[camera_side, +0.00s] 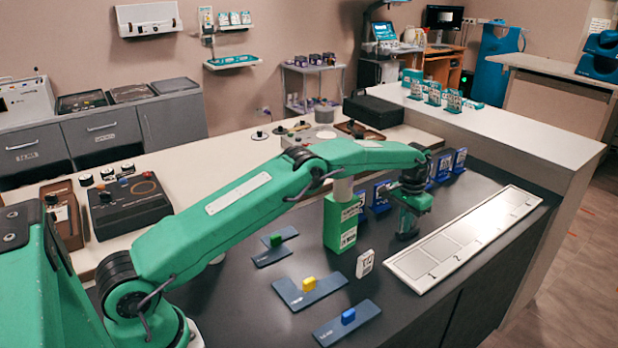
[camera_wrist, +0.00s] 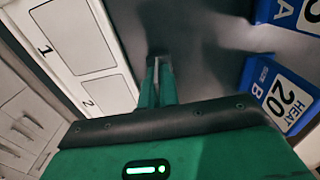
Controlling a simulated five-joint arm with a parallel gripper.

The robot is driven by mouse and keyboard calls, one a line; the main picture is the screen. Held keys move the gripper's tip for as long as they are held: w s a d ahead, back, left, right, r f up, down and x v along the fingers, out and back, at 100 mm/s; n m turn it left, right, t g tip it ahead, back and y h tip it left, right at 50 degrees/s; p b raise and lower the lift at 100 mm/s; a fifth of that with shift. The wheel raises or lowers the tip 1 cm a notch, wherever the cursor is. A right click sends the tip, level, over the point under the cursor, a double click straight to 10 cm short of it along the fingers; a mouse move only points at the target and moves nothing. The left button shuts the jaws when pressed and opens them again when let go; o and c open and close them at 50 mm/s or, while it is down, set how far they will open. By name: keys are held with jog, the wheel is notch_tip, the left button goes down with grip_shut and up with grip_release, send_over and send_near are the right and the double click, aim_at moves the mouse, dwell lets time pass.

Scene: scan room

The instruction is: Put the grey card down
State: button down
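My gripper (camera_side: 408,208) is low over the dark bench top, between the tall green box and the white numbered tray. In the wrist view its two green fingers (camera_wrist: 156,80) point away from the camera and are nearly together. A thin grey card (camera_wrist: 156,54) shows nearly edge-on between the fingertips. In the side view the grey card (camera_side: 408,224) is a small dark upright shape under the fingers, partly hidden by them. I cannot tell whether its lower edge touches the bench. The numbered tray (camera_side: 470,240) lies flat to the right, with spaces 1 and 2 (camera_wrist: 72,38) in the wrist view.
Blue holders with white cards (camera_side: 381,196) stand behind my gripper; one reads HEAT 20 (camera_wrist: 288,100). A green box (camera_side: 341,222) stands left. A small white card (camera_side: 365,263) stands in front. Flat blue plates with coloured blocks (camera_side: 309,285) lie front left.

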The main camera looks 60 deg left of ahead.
jog(key=c, duration=2)
grip_release()
jog(key=shift+f, duration=0.1)
jog(key=shift+c, duration=0.2)
jog(key=o, duration=0.4)
notch_tip(320, 180, up, 11)
jog(key=shift+r, duration=0.65)
